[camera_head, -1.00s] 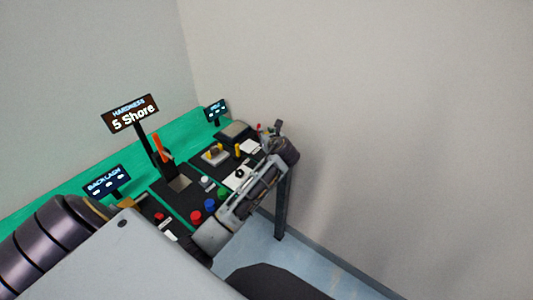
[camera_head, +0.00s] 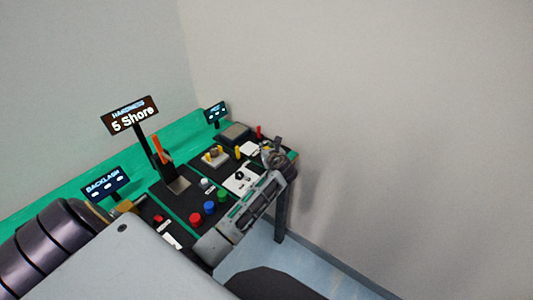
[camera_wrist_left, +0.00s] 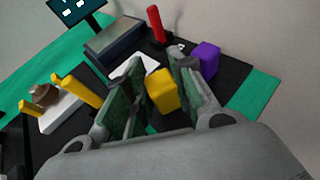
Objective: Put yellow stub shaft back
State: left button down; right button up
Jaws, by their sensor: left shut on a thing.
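A short yellow stub shaft (camera_wrist_left: 162,92) sits between the fingers of my left gripper (camera_wrist_left: 160,80) in the left wrist view. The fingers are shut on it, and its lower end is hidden. In the head view my left gripper (camera_head: 272,154) is over the far right end of the bench, and the held piece is too small to make out well. Taller yellow pegs (camera_wrist_left: 76,90) stand to the left of the gripper in the wrist view. One shows upright in the head view (camera_head: 238,152). My right gripper is not in view.
A purple block (camera_wrist_left: 206,55) is close behind the right finger. A red peg (camera_wrist_left: 156,25) stands beyond, near a white plate (camera_wrist_left: 137,64). Red (camera_head: 196,218), blue (camera_head: 209,207) and green (camera_head: 222,195) buttons are along the front.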

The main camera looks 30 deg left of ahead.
pick_arm(q)
jog(key=shift+f, duration=0.8)
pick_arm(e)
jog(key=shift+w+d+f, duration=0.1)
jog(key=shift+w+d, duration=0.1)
pick_arm(q)
jog(key=shift+f, duration=0.1)
jog(key=c, duration=1.3)
grip_release()
jog(key=shift+c, duration=0.2)
jog(key=shift+o, duration=0.7)
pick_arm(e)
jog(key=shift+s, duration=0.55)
